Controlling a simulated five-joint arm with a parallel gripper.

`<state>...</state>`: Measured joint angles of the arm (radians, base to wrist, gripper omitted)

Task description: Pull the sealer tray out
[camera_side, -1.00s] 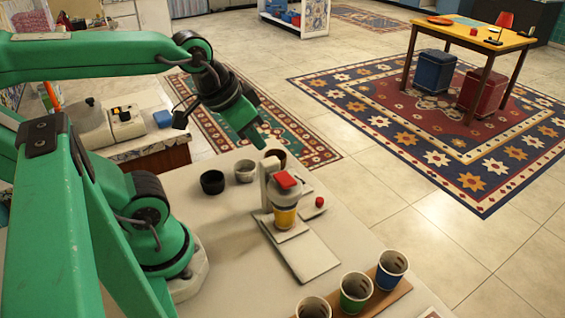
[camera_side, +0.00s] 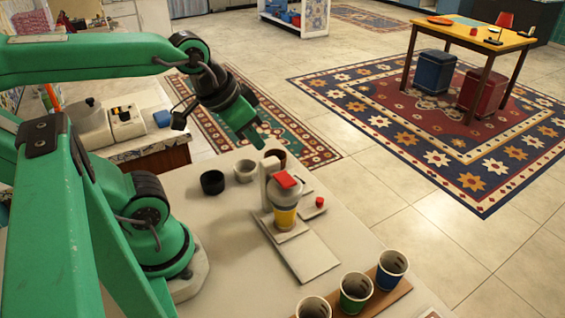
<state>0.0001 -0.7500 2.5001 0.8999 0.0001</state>
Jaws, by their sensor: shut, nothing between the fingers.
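The cup sealer (camera_side: 269,172) is a small off-white machine with a red-topped head. A yellow cup (camera_side: 285,218) with a pale top stands beneath the head on the sealer tray (camera_side: 296,233). A flat pale base plate (camera_side: 315,262) extends from under the tray toward the front right. My green gripper (camera_side: 258,142) is shut and empty, above and behind the sealer, apart from the tray. The sealer body and cup hide part of the tray.
A black bowl (camera_side: 212,183), a pale bowl (camera_side: 244,171) and a brown cup (camera_side: 275,157) stand behind the sealer. A small red-topped item (camera_side: 319,202) is at its right. The left tabletop is clear.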

